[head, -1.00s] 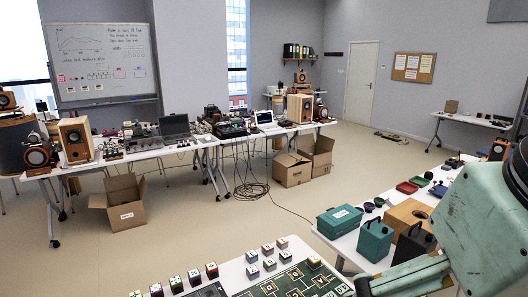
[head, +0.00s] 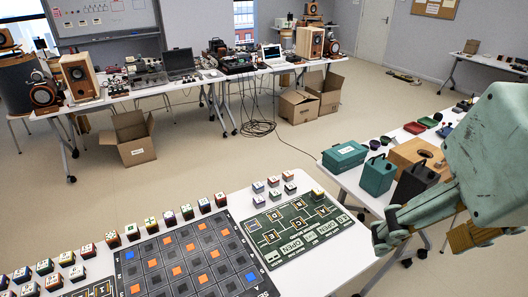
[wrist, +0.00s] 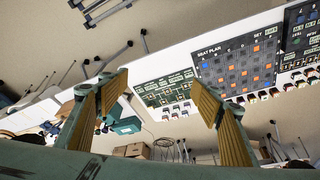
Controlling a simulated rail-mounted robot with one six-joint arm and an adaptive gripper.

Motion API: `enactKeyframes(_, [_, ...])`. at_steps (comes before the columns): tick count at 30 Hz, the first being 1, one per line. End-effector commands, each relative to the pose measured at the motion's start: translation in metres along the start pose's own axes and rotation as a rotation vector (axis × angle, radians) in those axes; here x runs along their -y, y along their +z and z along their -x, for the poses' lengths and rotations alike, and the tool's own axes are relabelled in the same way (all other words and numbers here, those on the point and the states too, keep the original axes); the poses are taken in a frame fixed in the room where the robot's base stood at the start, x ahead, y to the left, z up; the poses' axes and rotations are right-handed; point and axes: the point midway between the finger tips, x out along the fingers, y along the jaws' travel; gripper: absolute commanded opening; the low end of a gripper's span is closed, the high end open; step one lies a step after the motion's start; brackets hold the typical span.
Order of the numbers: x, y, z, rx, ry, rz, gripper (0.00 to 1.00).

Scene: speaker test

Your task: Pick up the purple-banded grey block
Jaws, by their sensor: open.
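Several small grey blocks (head: 273,182) with light tops stand in two short rows on the white table, just behind the green board (head: 297,246). Their bands are too small for me to tell which one is purple. One more block (head: 317,195) stands on the green board's back edge. My gripper (head: 426,236) is open and empty at the right of the head view, clear of the blocks. In the wrist view, my gripper (wrist: 160,82) shows its two wood-coloured pads spread wide with nothing between them; the green board (wrist: 165,92) lies beyond.
A dark seat-plan board (head: 190,262) with orange and blue squares lies left of the green board. A row of colour-banded blocks (head: 150,224) stands behind it. Teal boxes (head: 377,174), a dark box (head: 411,183) and a wooden box (head: 420,155) stand on the right-hand table.

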Motion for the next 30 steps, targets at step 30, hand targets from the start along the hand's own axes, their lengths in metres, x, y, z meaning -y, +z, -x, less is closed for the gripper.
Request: enactKeyframes(30, [-0.011,-0.038,-0.014,-0.028,0.027,0.01,0.32])
